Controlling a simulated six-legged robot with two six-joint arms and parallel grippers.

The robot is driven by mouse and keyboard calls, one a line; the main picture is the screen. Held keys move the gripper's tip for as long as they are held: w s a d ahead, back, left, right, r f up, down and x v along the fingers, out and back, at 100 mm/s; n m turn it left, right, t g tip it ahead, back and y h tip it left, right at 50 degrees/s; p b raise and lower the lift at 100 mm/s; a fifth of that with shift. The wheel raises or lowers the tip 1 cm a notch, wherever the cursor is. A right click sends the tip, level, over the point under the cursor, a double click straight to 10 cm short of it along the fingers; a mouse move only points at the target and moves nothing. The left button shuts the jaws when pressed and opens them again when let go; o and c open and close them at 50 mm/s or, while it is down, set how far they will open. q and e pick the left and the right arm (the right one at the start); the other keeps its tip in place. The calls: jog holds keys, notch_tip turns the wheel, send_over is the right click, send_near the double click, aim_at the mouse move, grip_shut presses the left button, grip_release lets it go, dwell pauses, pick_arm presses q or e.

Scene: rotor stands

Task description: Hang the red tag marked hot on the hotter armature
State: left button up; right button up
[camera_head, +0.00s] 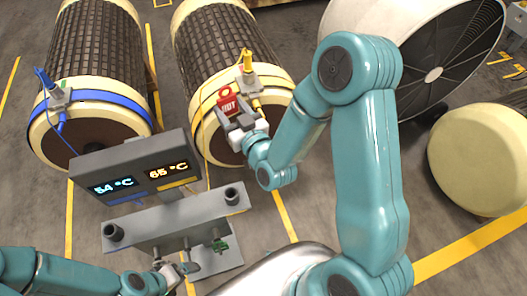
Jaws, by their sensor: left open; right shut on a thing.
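The red tag (227,104) with white lettering is held in my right gripper (236,118), which is shut on it. The tag is at the front end of the yellow-banded armature (215,40), just below its yellow probe fitting (250,80). I cannot tell whether the tag touches the fitting. The blue-banded armature (98,45) lies to its left with a blue probe (58,96). A display (140,170) reads 54 °C over a blue mark and 65 °C over a yellow mark. My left gripper (180,268) is open by the grey stand at the bottom, partly hidden.
A large white fan (405,45) stands at the upper right, and a cream drum (480,160) at the right. Yellow lines mark the floor.

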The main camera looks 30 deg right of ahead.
jog(key=d+f+m+g+h+b, duration=0.1)
jog(key=d+f+m+b, duration=0.1)
jog(key=d+f+b, duration=0.5)
jog(key=d+f+m+h+b, duration=0.1)
jog(key=d+f+b, duration=0.1)
jog(key=f+b, duration=0.65)
jog(key=d+f+m+g+h+b, duration=0.1)
jog(key=d+f+m+h+b, duration=0.2)
jog(key=f, duration=0.8)
pick_arm(q)
notch_tip(320, 180, down, 21)
jog(key=shift+a+f+p, duration=0.15)
jog(key=shift+a+p, duration=0.05)
jog(key=shift+p, duration=0.1)
pick_arm(e)
jog(key=shift+n+y, duration=0.7)
jog(key=x, duration=0.6)
jog(key=shift+s+d, duration=0.1)
jog(key=shift+d, duration=0.15)
pick_arm(q)
jog(key=shift+w+f, duration=0.1)
jog(key=shift+f+b, duration=0.4)
jog(key=shift+b, duration=0.15)
pick_arm(e)
jog(key=shift+w+d, duration=0.1)
jog(key=shift+w, duration=0.35)
pick_arm(q)
jog(key=shift+f, duration=0.1)
pick_arm(e)
jog(key=shift+w+f, duration=0.1)
